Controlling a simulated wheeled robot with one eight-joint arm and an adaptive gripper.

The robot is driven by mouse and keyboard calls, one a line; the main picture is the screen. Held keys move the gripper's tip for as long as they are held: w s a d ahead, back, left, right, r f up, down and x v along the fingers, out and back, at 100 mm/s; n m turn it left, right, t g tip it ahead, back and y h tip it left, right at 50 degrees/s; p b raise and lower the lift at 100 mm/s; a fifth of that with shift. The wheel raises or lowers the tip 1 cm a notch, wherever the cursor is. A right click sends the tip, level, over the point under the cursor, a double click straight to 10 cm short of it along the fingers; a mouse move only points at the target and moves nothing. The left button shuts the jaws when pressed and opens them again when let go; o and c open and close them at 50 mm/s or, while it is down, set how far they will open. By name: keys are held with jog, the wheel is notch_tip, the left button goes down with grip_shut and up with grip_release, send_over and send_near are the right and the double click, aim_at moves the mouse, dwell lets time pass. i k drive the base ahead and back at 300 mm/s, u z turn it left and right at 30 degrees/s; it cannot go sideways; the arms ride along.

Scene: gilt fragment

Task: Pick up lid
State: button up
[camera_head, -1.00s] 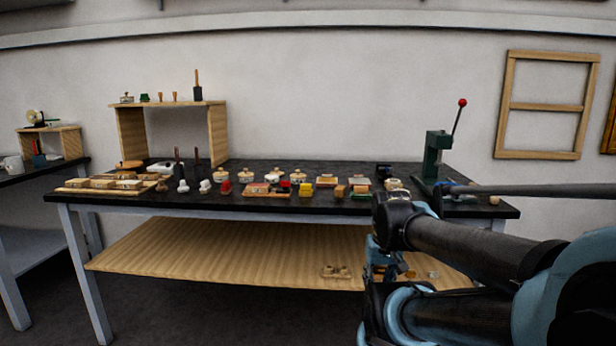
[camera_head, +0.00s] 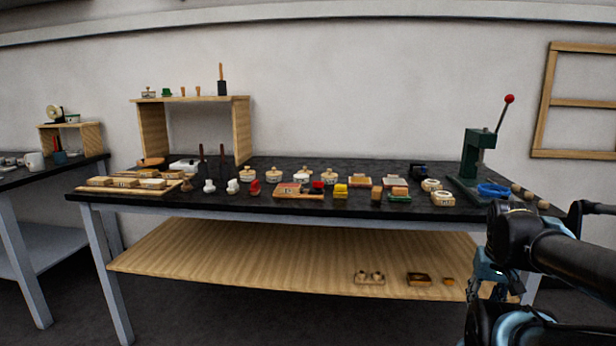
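Several small round cream pots with knobbed tops that look like lids stand on the black table; one is the left pot (camera_head: 246,176), with others at the middle (camera_head: 273,177) and to its right (camera_head: 330,178). I cannot tell which lid is meant. A small lidded pot (camera_head: 148,93) also sits on the wooden shelf. My arm is at the lower right, in front of the table's right end, well apart from these pots. My gripper cannot be made out clearly among the dark and blue arm parts, and its fingers cannot be seen.
The black table (camera_head: 130,206) is crowded with small blocks, stamps and trays along its front. A green press (camera_head: 473,160) with a red-knobbed lever stands at the right end. A wooden shelf (camera_head: 243,130) stands at the back left. The lower wooden shelf (camera_head: 230,255) is mostly bare.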

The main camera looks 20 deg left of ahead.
aim_at(309, 172)
jog(key=u, duration=0.05)
jog(key=k, duration=0.5)
jog(key=u, duration=0.95)
jog(key=i, duration=0.95)
jog(key=u, duration=0.05)
